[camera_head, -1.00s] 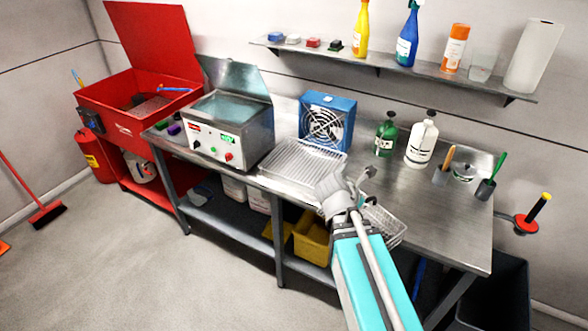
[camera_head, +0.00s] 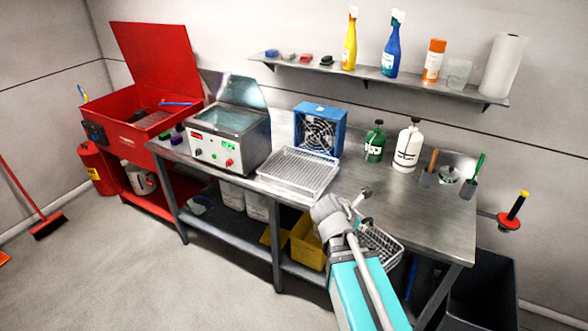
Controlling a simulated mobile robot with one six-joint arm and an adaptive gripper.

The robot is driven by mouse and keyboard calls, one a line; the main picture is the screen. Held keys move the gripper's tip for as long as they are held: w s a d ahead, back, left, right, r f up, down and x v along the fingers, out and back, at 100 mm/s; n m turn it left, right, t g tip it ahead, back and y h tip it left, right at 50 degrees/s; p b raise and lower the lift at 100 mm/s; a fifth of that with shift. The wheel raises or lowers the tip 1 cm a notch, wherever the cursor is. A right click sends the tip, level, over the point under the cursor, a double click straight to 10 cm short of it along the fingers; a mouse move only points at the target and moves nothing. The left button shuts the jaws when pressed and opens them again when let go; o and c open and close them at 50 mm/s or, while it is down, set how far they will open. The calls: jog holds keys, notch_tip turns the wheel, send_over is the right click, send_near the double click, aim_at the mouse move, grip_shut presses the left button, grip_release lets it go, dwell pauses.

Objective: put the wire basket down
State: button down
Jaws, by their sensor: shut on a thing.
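The wire basket (camera_head: 384,246) is a small metal mesh basket at the front edge of the steel bench (camera_head: 425,225), right of the middle. My gripper (camera_head: 359,203) is just above and left of it and is shut on it. The grip point itself is hard to see. My arm covers the left part of the basket. It seems to hang in front of the bench edge, but I cannot tell whether it touches anything.
A wire draining tray (camera_head: 298,172) lies left of my gripper, before a blue fan (camera_head: 320,128). Bottles (camera_head: 407,147) and tool holders (camera_head: 427,179) stand at the back right. The bench top between is clear. A dark bin (camera_head: 485,290) stands at the right.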

jog(key=shift+s+a, duration=0.1)
jog(key=shift+a, duration=0.1)
dwell(0.3)
jog(key=shift+a, duration=0.1)
